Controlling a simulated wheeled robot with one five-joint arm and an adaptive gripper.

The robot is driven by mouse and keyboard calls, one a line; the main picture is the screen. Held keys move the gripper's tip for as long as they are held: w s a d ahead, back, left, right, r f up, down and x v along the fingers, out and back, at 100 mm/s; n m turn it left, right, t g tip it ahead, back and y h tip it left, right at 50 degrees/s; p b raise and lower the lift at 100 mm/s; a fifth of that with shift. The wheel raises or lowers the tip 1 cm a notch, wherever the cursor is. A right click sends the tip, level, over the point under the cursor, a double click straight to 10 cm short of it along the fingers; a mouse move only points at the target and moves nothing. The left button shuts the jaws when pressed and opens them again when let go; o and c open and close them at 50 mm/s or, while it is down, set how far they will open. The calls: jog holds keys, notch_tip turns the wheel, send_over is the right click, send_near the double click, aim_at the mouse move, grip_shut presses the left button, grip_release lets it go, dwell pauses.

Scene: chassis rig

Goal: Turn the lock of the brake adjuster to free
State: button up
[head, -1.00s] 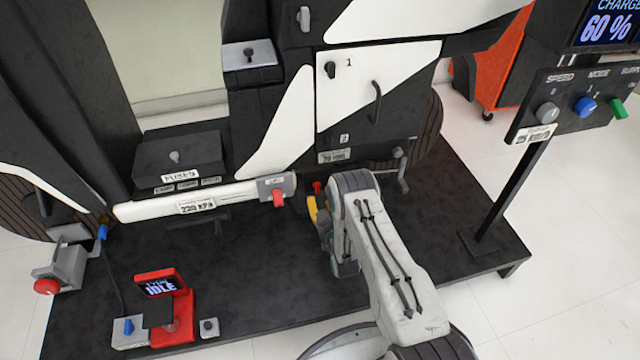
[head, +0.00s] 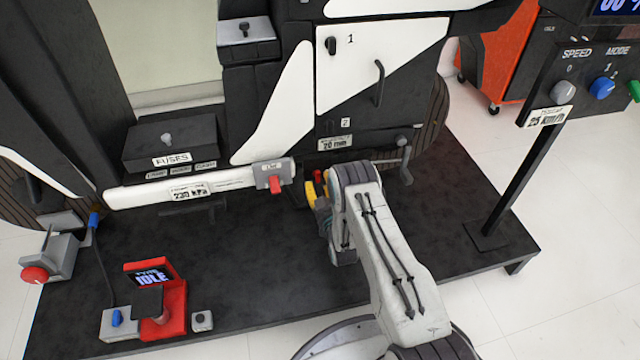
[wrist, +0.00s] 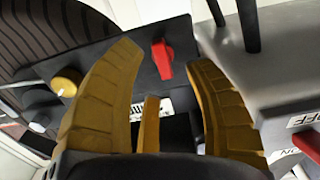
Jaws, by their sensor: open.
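A red knob (wrist: 162,58) on a dark panel (wrist: 112,80) sits between my fingertips in the wrist view; it appears to be the brake adjuster's lock. Its setting cannot be read, as the white label below it is partly hidden by a finger. In the head view a small red part (head: 318,174) shows just beyond my gripper (head: 316,190), under the "20 mm" label (head: 335,143). My gripper (wrist: 163,62) is open and empty, with one yellow finger on each side of the red knob. Contact cannot be made out.
A grey box (wrist: 275,85) with a red ON/OFF lever (wrist: 307,144) is close on the right in the wrist view. A yellow knob (wrist: 67,82) is left. In the head view, a crank (head: 405,165) stands right of my arm.

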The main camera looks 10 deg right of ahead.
jog(key=shift+w+b, duration=0.4)
jog(key=shift+w, duration=0.9)
grip_shut()
